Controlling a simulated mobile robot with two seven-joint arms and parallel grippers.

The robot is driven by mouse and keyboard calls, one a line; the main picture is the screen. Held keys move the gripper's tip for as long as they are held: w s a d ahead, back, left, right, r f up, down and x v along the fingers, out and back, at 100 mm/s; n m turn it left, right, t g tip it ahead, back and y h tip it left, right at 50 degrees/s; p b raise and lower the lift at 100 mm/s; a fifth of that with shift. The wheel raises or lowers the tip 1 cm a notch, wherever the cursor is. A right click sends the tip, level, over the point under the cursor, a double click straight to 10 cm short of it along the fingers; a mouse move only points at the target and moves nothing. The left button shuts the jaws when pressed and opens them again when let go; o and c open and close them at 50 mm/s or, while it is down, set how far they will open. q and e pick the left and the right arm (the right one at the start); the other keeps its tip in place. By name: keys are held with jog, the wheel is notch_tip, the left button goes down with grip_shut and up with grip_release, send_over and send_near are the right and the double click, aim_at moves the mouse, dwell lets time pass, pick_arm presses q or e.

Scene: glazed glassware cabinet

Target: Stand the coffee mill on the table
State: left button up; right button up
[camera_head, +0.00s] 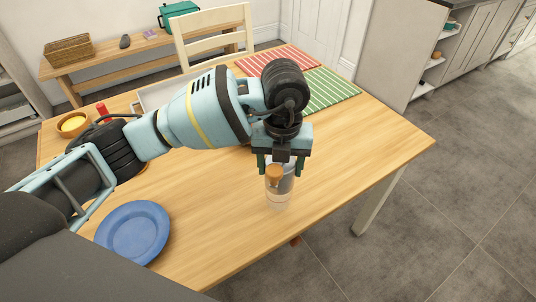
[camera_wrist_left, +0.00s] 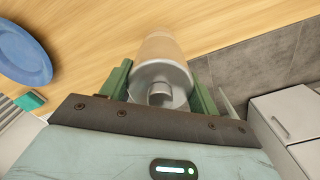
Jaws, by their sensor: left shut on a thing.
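The coffee mill (camera_head: 279,198) has a grey metal upper part, a pale lower part and a brown knob. It is between the green fingers of my left gripper (camera_head: 280,164), over the front part of the wooden table (camera_head: 330,165). The gripper is shut on it from above. In the left wrist view, the mill (camera_wrist_left: 158,72) shows its grey end with a small round stub between the fingers of the gripper (camera_wrist_left: 161,88). I cannot tell whether its base touches the table. My right gripper is not in view.
A blue plate (camera_head: 133,232) lies at the table's front left. A red striped mat (camera_head: 277,58) and a green striped mat (camera_head: 329,91) lie at the back. The table's right side is clear.

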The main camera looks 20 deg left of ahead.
pick_arm(q)
jog(key=w+a, duration=0.1)
jog(key=w, duration=0.1)
jog(key=w+a, duration=0.2)
jog(key=shift+a+f, duration=0.15)
jog(key=shift+f, duration=0.05)
jog(key=shift+w, duration=0.1)
jog(key=shift+w+a+f, duration=0.15)
jog(key=shift+f, duration=0.75)
jog(key=shift+w+a+f, duration=0.1)
jog(key=shift+f, duration=0.95)
jog(key=o, duration=1.3)
notch_tip(320, 180, up, 12)
jog(key=shift+r, duration=0.15)
